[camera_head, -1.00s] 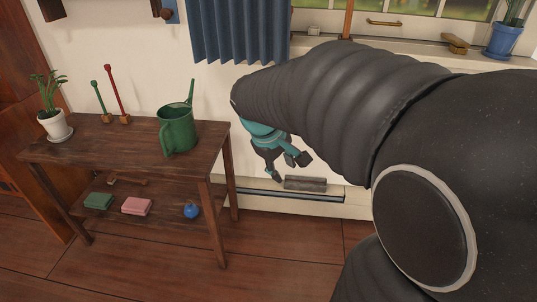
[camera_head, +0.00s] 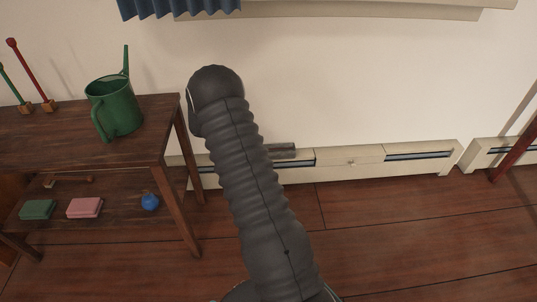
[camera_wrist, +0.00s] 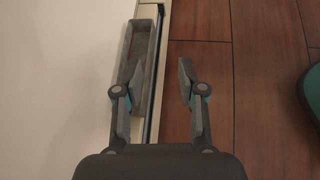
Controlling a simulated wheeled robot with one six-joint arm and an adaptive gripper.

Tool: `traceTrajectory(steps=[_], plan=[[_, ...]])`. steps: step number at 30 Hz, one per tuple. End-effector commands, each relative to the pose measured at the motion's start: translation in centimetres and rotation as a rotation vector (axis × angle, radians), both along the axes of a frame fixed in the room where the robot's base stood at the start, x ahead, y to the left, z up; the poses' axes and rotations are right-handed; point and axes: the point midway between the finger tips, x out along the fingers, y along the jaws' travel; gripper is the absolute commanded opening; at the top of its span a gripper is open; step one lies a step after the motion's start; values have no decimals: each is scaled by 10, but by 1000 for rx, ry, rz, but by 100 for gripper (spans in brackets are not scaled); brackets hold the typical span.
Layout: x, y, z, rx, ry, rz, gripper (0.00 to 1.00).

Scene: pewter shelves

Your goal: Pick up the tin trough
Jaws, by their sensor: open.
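The tin trough (camera_wrist: 148,50) is a long, narrow grey metal tray with raised walls. In the wrist view it lies lengthwise on top of the pale baseboard heater, against the wall. My gripper (camera_wrist: 158,78) is open and empty, with its left finger in front of the trough's near part and its right finger over the wooden floor. The gap between the fingers lies mostly to the right of the trough. In the head view a piece of the trough (camera_head: 283,150) shows beside my arm, which hides the rest of it and my gripper.
The baseboard heater (camera_head: 350,162) runs along the wall. A wooden shelf table (camera_head: 150,150) on the left holds a green watering can (camera_head: 113,108), with pink (camera_head: 84,208) and green (camera_head: 37,210) blocks and a blue ball (camera_head: 150,202) below.

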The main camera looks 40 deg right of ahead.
Motion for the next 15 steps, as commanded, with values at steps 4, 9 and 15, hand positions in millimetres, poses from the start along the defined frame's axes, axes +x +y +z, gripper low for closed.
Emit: traceTrajectory(steps=[4, 9, 15], plan=[[6, -13, -42, -28, 82, 44, 40], [8, -20, -59, -43, 120, 67, 40], [4, -33, -70, -45, 125, 72, 40]])
